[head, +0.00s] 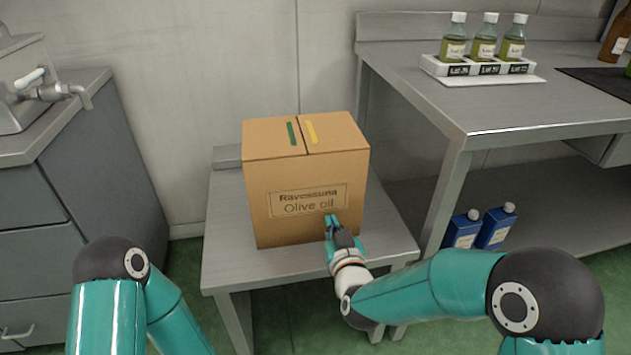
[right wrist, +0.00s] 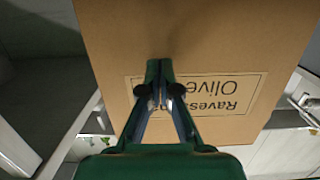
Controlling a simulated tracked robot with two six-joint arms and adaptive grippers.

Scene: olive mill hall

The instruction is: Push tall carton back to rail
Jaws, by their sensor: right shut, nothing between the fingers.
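The tall carton (head: 290,180) is brown cardboard printed "Ravessana Olive oil", with a green and a yellow strip on top. It stands upright on a small grey metal table (head: 230,262). My right gripper (head: 331,219) is shut and empty, its fingertips at the lower right of the carton's front face. In the right wrist view the carton (right wrist: 200,40) fills the middle, upside down, and the shut fingertips (right wrist: 159,64) are against or just short of it; I cannot tell which. The rail (head: 228,153) shows as a low raised edge behind the carton, mostly hidden. My left gripper is out of view.
A steel bench (head: 440,90) at right carries a white rack (head: 478,67) of several oil bottles. Blue bottles (head: 495,227) stand on its lower shelf. A grey drawer cabinet (head: 80,190) with a tap (head: 55,92) stands at left. The small table is bare around the carton.

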